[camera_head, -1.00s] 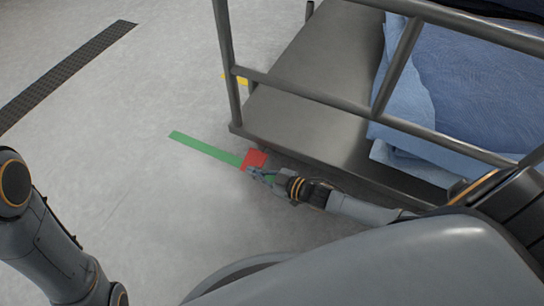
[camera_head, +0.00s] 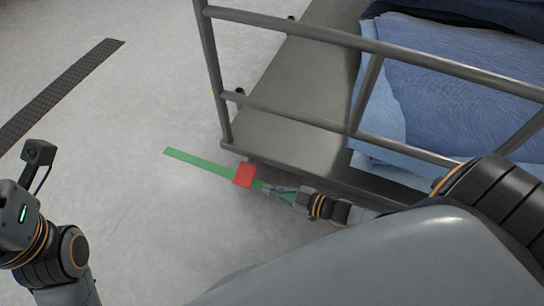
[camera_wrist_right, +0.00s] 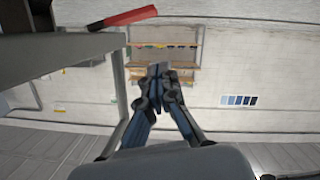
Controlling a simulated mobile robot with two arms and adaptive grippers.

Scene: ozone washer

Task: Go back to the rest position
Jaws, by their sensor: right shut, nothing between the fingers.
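My right gripper (camera_head: 270,189) is low beside the bottom edge of a grey metal cart (camera_head: 285,95). Its fingers are shut with nothing between them; they also show closed in the right wrist view (camera_wrist_right: 157,72). A red piece (camera_head: 244,175) is just left of the fingertips in the head view, with a small gap. In the wrist view a red bar (camera_wrist_right: 130,16) is above and left of the fingers, apart from them. My left arm's wrist (camera_head: 25,215) is raised at the left edge; its fingers are out of view.
A green strip (camera_head: 195,160) runs from the floor to behind the red piece and my right gripper. Blue folded cloth (camera_head: 450,90) lies on the cart, behind its rail (camera_head: 300,118). A dark floor grate (camera_head: 65,88) is at left. The floor between grate and cart is clear.

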